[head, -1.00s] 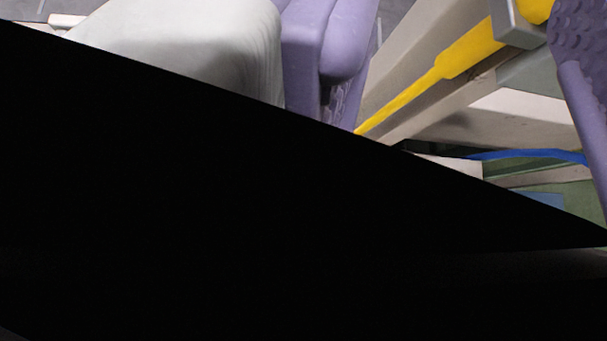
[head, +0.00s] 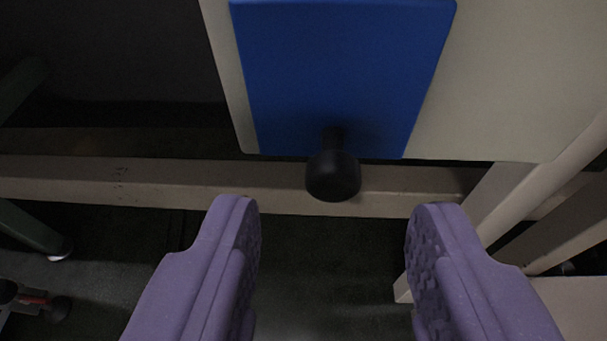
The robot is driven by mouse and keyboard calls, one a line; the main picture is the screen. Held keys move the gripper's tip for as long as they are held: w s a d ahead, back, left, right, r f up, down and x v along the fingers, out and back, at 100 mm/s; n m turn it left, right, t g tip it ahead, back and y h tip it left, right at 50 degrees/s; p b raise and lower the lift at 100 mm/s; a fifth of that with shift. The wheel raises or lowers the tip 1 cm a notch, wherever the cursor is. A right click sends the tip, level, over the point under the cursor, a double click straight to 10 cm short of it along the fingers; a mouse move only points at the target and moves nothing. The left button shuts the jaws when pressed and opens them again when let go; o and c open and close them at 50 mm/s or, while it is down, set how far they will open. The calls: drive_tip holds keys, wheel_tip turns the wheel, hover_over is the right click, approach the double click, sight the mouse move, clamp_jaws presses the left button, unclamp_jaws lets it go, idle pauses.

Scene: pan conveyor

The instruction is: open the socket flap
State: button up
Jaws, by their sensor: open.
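A blue flap (head: 345,75) lies on a pale panel in the upper middle of the head view. A black round knob (head: 333,176) on a short stem sticks out near the flap's lower edge. The flap looks shut, as no gap shows around it. My gripper (head: 333,228) has two purple ridged fingers, wide apart and empty. The fingertips are below the knob in the picture, one to each side, and do not touch it. How far they are from the knob in depth is hard to tell.
The pale panel (head: 520,80) reaches to the right of the flap. A beige beam (head: 140,182) runs across behind the knob. Pale slanted frame legs (head: 545,185) stand at the right. The dark floor (head: 320,270) between the fingers is clear.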

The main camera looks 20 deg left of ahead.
sight(334, 186)
drive_tip(key=shift+b+x, duration=0.5)
drive_tip(key=shift+x, duration=1)
drive_tip(key=shift+r, duration=0.1)
clamp_jaws()
drive_tip(key=shift+s+r+p, duration=0.1)
drive_tip(key=shift+p, duration=0.25)
